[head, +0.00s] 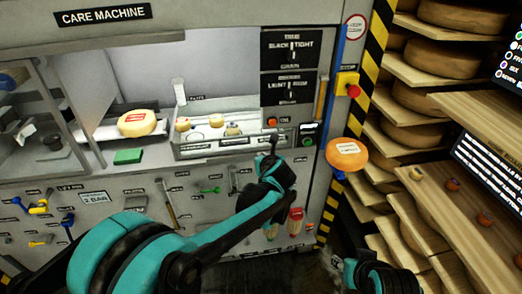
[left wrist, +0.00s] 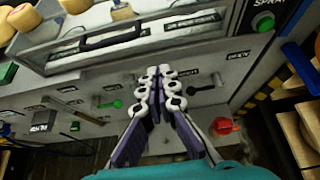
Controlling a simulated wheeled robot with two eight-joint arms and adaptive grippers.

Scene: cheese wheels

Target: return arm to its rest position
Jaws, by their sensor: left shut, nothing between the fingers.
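My left arm, teal and black, comes in from the lower left of the head view. My left gripper (head: 272,148) is in front of the care machine (head: 160,70), by the lower edge of its drawer (head: 205,149). In the left wrist view the fingers of the left gripper (left wrist: 158,75) lie together, shut and empty, over the machine's front panel. A teal and black part of my other arm shows at the bottom right of the head view.
A cheese wheel (head: 137,123) lies in the machine's opening. An orange cheese (head: 346,154) is at the machine's right edge. Wooden shelves (head: 410,72) with cheese wheels stand on the right. A red emergency button (head: 353,91) and several small levers and tools are on the panel.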

